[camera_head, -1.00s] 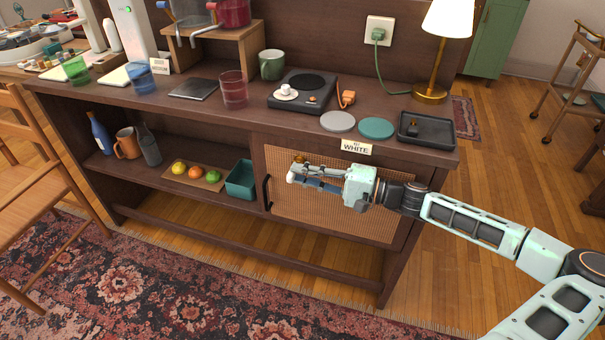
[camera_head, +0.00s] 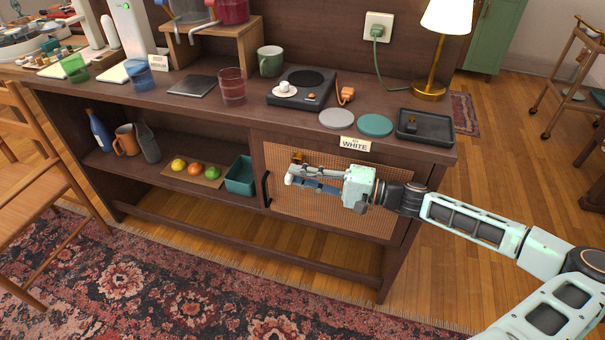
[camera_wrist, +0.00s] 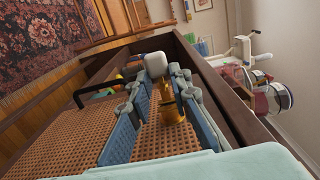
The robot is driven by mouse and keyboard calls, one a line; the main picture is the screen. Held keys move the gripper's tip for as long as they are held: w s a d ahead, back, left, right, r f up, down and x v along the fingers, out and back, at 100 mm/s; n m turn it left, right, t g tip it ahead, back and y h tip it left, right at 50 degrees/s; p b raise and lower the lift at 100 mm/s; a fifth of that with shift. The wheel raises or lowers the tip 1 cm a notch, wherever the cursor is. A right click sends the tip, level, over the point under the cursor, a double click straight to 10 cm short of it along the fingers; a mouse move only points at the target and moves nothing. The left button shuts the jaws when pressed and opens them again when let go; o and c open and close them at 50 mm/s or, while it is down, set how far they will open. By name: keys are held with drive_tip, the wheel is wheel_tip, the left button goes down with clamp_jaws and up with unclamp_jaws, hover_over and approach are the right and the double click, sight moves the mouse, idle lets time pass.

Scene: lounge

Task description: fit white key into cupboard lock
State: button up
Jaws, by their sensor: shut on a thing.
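My gripper (camera_head: 293,177) is in front of the cupboard door (camera_head: 350,213), near its upper left. Its fingers are shut on the white key (camera_head: 289,180). The key's pale head also shows between the fingertips in the wrist view (camera_wrist: 155,64). The brass lock (camera_head: 297,157) is on the door just above the fingers.
A black door handle (camera_head: 266,189) stands just left of the fingertips. A "WHITE" label (camera_head: 354,145) is on the edge above the door. The countertop holds a black tray (camera_head: 425,139), round discs and a small stove. Open shelf space lies left of the door.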

drive_tip(key=shift+w+d, duration=0.2)
drive_tip(key=shift+w, duration=0.45)
drive_tip(key=shift+d+r, duration=0.1)
idle(0.9)
drive_tip(key=shift+s, duration=0.1)
idle(0.3)
